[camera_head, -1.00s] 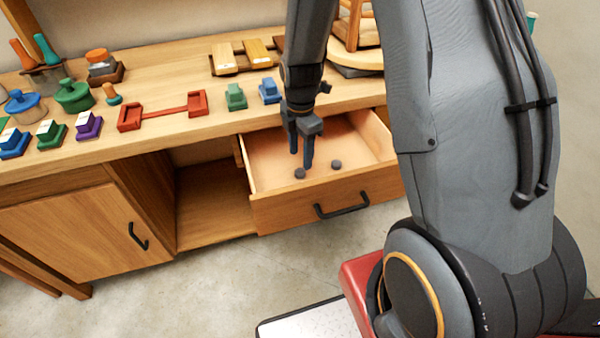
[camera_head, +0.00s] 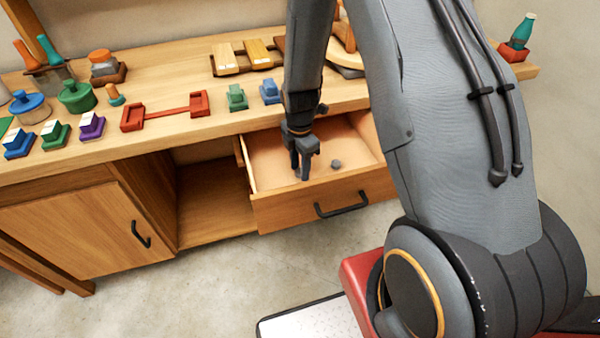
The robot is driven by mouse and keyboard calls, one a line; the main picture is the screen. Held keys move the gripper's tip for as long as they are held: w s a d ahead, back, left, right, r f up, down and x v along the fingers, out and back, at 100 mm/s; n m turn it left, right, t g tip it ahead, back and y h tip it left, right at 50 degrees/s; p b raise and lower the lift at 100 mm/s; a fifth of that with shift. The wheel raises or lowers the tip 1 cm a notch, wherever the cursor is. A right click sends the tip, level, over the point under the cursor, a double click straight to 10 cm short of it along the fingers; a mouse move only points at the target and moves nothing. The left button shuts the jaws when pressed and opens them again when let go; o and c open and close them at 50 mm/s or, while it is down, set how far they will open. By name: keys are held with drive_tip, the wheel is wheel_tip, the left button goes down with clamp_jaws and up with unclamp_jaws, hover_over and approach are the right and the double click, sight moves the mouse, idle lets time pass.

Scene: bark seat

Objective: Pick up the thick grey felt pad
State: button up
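The drawer (camera_head: 335,208) under the bench is pulled open. One small round dark grey pad (camera_head: 336,163) lies on its floor, to the right of my gripper. My gripper (camera_head: 300,175) points down into the drawer with its fingertips low, near the drawer floor. A second small grey pad is mostly hidden at the fingertips. I cannot tell whether the fingers are closed on it or only stand around it. I cannot tell from here which pad is thicker.
The drawer's side walls and front, with a black handle (camera_head: 341,205), surround my gripper. On the benchtop behind stand a green block (camera_head: 236,97), a blue block (camera_head: 270,91) and a red holder (camera_head: 165,112). An open cubby (camera_head: 215,205) is left of the drawer.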

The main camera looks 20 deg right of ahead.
drive_tip(key=c, duration=0.7)
drive_tip(key=shift+r, duration=0.1)
